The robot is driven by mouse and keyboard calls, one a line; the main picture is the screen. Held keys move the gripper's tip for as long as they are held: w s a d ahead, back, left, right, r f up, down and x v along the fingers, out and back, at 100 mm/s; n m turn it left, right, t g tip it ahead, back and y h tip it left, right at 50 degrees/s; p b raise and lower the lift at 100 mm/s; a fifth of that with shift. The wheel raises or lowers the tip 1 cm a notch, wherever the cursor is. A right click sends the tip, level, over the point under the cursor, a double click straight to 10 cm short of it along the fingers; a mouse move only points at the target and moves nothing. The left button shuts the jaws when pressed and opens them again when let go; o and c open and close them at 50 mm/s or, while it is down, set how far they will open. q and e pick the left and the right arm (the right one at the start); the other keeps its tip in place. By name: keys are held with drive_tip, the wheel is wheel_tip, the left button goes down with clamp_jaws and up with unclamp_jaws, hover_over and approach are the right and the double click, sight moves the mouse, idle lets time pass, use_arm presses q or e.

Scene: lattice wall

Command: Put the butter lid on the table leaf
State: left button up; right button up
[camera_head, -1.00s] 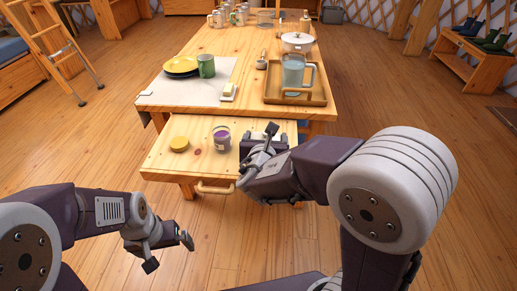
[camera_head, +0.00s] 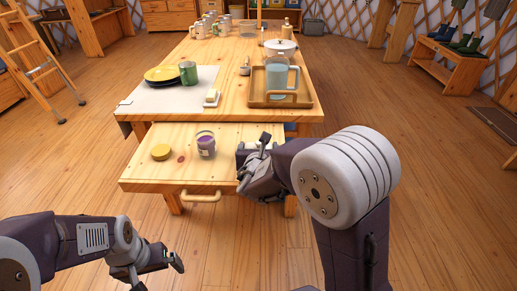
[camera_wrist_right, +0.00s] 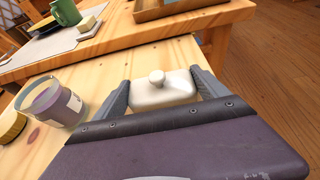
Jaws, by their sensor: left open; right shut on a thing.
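The butter lid (camera_wrist_right: 162,87) is a cream-white cover with a round knob, seen in the right wrist view between the fingers of my right gripper (camera_wrist_right: 160,90). The gripper is shut on it, low over the right part of the table leaf (camera_head: 185,170); I cannot tell if the lid touches the wood. In the head view my right gripper (camera_head: 256,148) hides most of the lid. My left gripper (camera_head: 160,274) is open and empty, low in front of the leaf. Uncovered butter (camera_head: 212,97) sits on the main table.
On the leaf, left of my right gripper, stand a glass jar with purple contents (camera_head: 206,145) and a yellow round lid (camera_head: 161,152). The main table (camera_head: 225,75) rises behind the leaf, with a wooden tray (camera_head: 310,98) and pitcher near its edge. The leaf's front strip is clear.

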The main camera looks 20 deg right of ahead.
drive_tip(key=o, duration=1.3)
drive_tip(key=shift+f, duration=0.1)
drive_tip(key=shift+r, duration=0.2)
drive_tip(key=p+v, duration=0.4)
drive_tip(key=v, duration=0.6)
drive_tip(key=shift+r, duration=0.15)
drive_tip(key=shift+s+a+b, duration=0.15)
drive_tip(key=shift+s+b, duration=0.25)
drive_tip(key=shift+b, duration=0.5)
drive_tip(key=shift+s+a+r, duration=0.1)
drive_tip(key=shift+s+r, duration=0.1)
drive_tip(key=shift+s, duration=0.3)
